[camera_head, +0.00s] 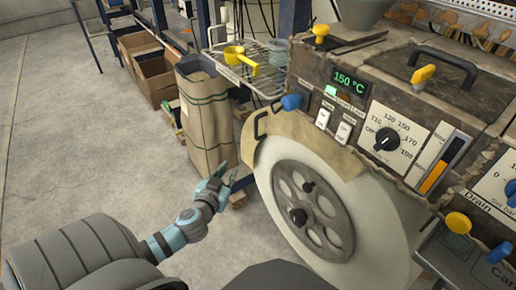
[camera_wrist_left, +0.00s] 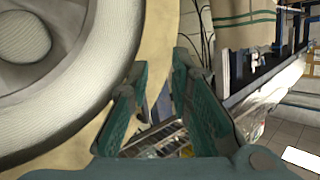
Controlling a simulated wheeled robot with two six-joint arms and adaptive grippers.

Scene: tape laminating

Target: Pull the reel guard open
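The reel guard (camera_head: 300,137) is a tan curved cover over the top of a large white reel (camera_head: 375,225) with a grey spoked hub. A black handle (camera_head: 258,122) sits at the guard's upper left. My left gripper (camera_head: 228,173) is left of the reel and below the handle, apart from it. In the left wrist view my left gripper (camera_wrist_left: 158,72) has its fingers spread with nothing held. The guard's tan edge (camera_wrist_left: 160,35) lies ahead of the fingers, beside the reel (camera_wrist_left: 55,75). My right gripper is not in view.
The machine panel (camera_head: 395,110) with knobs, a dial and a 150 °C display is above the reel. A brown paper sack (camera_head: 205,115) stands behind my left gripper. A wire shelf (camera_head: 245,70) holds yellow scoops. Open floor (camera_head: 80,150) lies to the left.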

